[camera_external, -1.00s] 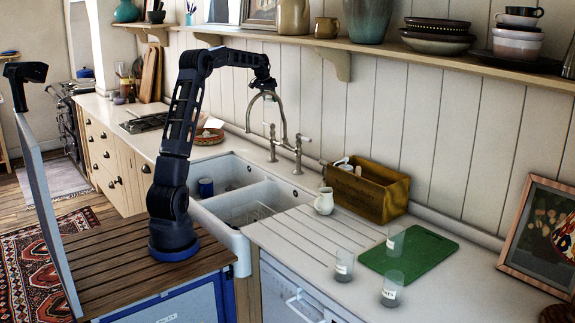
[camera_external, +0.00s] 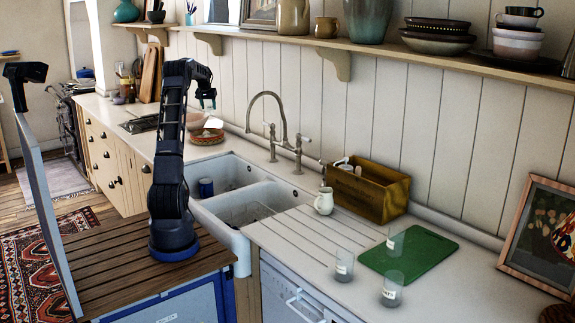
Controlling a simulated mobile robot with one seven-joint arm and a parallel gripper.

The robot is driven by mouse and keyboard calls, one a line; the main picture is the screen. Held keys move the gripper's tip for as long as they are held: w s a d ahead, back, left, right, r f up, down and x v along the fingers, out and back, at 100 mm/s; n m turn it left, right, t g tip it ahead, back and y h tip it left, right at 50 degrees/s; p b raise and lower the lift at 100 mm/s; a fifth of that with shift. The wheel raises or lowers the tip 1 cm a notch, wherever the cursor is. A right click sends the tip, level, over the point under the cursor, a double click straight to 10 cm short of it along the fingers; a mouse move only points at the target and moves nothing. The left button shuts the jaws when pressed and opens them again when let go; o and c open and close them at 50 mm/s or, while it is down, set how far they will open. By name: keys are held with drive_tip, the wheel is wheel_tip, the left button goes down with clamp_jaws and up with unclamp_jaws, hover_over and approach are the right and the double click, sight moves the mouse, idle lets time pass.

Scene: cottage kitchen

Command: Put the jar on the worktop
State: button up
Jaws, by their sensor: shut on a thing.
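My gripper (camera_external: 206,101) is small in the view, high above the back of the worktop left of the tap. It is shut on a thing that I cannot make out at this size.
A double white sink (camera_external: 235,172) with a tall tap (camera_external: 283,120) lies between my arm and the right worktop. A small white jug (camera_external: 324,201), a wooden box (camera_external: 372,192) and a green board (camera_external: 410,254) stand there. A shelf (camera_external: 380,52) runs above.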

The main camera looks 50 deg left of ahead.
drive_tip(key=shift+s+a+f, duration=0.2)
drive_tip(key=shift+s+a, duration=0.1)
drive_tip(key=shift+a, duration=0.05)
wheel_tip(320, 180, down, 20)
drive_tip(key=shift+r, duration=0.1)
drive_tip(key=shift+s+f, duration=0.1)
drive_tip(key=shift+f, duration=0.1)
idle(0.3)
drive_tip(key=o, duration=1)
drive_tip(key=shift+a+r, duration=0.1)
drive_tip(key=v, duration=1.2)
drive_tip(key=shift+r, duration=0.15)
